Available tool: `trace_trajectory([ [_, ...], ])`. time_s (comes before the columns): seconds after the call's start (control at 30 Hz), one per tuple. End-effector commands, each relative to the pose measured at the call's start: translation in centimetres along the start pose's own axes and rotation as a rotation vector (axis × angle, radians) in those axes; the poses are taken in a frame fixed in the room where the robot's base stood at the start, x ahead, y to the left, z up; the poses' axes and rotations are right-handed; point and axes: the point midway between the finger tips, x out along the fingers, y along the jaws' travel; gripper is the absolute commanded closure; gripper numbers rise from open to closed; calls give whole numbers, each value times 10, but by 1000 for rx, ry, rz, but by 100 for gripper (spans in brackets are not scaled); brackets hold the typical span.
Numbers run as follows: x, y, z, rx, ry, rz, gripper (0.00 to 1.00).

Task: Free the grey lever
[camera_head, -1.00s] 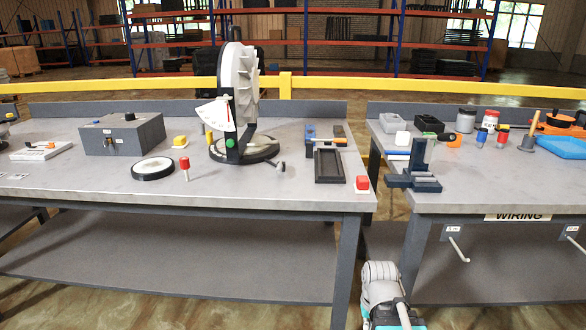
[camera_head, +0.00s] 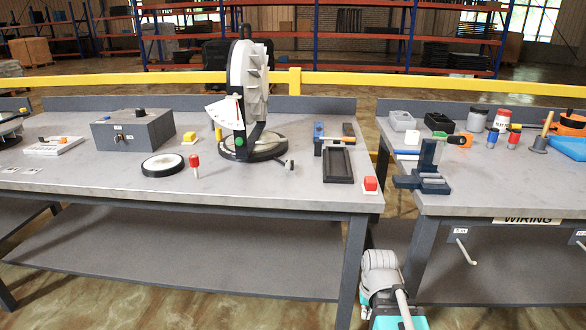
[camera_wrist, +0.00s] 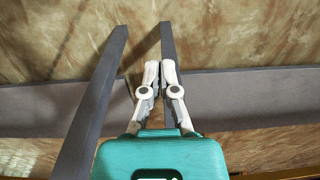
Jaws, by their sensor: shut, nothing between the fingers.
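I cannot tell for sure which part is the grey lever. In the wrist view my gripper (camera_wrist: 159,66) is shut and empty. It points at the floor and dark bench legs, apart from anything on the benches. In the head view my arm shows at the bottom, and its fingers are hidden.
The left bench (camera_head: 90,184) holds a grey box (camera_head: 133,131), a round white disc (camera_head: 163,165), a red-topped peg (camera_head: 195,166), a black tray (camera_head: 338,165) and a red block (camera_head: 370,184). The right bench (camera_head: 475,185) carries a blue stand (camera_head: 427,170). A narrow gap separates the benches.

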Motion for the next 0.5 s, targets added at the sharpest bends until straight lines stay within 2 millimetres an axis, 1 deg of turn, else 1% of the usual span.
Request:
trace_trajectory([
  [0.03, -16, -2, -4, 9, 1, -6, 100],
  [0.5, -111, -22, -37, 185, 5, -84, 100],
])
